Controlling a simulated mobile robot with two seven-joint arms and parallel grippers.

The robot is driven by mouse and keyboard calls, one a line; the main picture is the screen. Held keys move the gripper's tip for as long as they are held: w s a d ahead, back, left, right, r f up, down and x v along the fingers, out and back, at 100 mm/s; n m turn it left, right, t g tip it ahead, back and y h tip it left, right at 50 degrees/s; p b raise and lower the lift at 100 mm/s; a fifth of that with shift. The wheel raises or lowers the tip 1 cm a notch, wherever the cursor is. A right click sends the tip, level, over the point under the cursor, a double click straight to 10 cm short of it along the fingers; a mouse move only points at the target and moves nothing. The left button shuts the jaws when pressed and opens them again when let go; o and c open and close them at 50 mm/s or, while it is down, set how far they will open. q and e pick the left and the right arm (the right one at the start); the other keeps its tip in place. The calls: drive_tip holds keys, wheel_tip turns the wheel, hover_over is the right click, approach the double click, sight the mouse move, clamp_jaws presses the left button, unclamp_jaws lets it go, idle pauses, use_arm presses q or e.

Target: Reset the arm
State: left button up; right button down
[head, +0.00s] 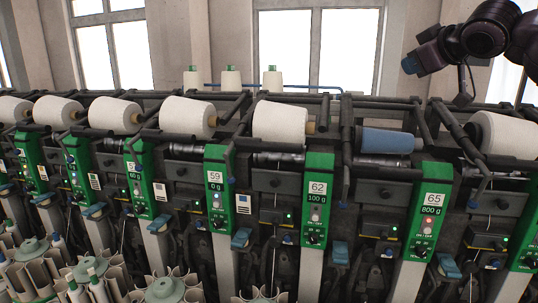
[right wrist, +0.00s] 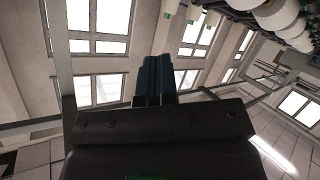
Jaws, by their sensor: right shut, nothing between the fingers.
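My right arm (head: 488,33) is raised in the upper right of the head view, above the winding machine. Its right gripper (head: 409,66) points left and down in front of the window wall, clear of the machine. In the right wrist view the two dark blue fingers (right wrist: 153,80) lie side by side, shut with nothing between them. They point toward windows and wall. My left gripper is not in view.
The cone winder runs across the head view with several white yarn cones (head: 280,122) and one blue cone (head: 388,141). Green panels include 62 (head: 317,190) and 65 (head: 432,200), whose light is red. Three small cones (head: 230,80) stand behind.

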drive_tip(key=w+a+f+n+t+y, duration=0.1)
drive_tip(key=a+f+n+y, duration=0.55)
drive_tip(key=a, duration=0.75)
drive_tip(key=s+a+f+b, duration=0.1)
drive_tip(key=s+a+f, duration=0.15)
drive_tip(key=f, duration=0.65)
drive_tip(key=s+a+f, duration=0.1)
drive_tip(key=a+f, duration=0.2)
drive_tip(key=f, duration=0.6)
drive_tip(key=s+d+f+m+t+h, duration=0.1)
drive_tip(key=s+d+f+m+h, duration=0.2)
drive_tip(key=f, duration=0.6)
drive_tip(key=s+d+f+m+h+b, duration=0.1)
drive_tip(key=s+d+f+m, duration=0.25)
drive_tip(key=s+f, duration=0.45)
drive_tip(key=s+d+f+m+t+h, duration=0.15)
drive_tip(key=d+f, duration=0.25)
drive_tip(key=f, duration=0.7)
drive_tip(key=s+d+f+m+g+h, duration=0.2)
drive_tip(key=s+f, duration=0.7)
drive_tip(key=s, duration=0.1)
drive_tip(key=s+d+f+m+g+h+b, duration=0.1)
drive_tip(key=s+d+f+m+g+h, duration=0.1)
drive_tip(key=s+f, duration=0.6)
drive_tip(key=s+d+m+g, duration=0.1)
drive_tip(key=s, duration=0.2)
drive_tip(key=shift+d+f, duration=0.2)
drive_tip(key=shift+f, duration=0.2)
drive_tip(key=shift+s, duration=0.1)
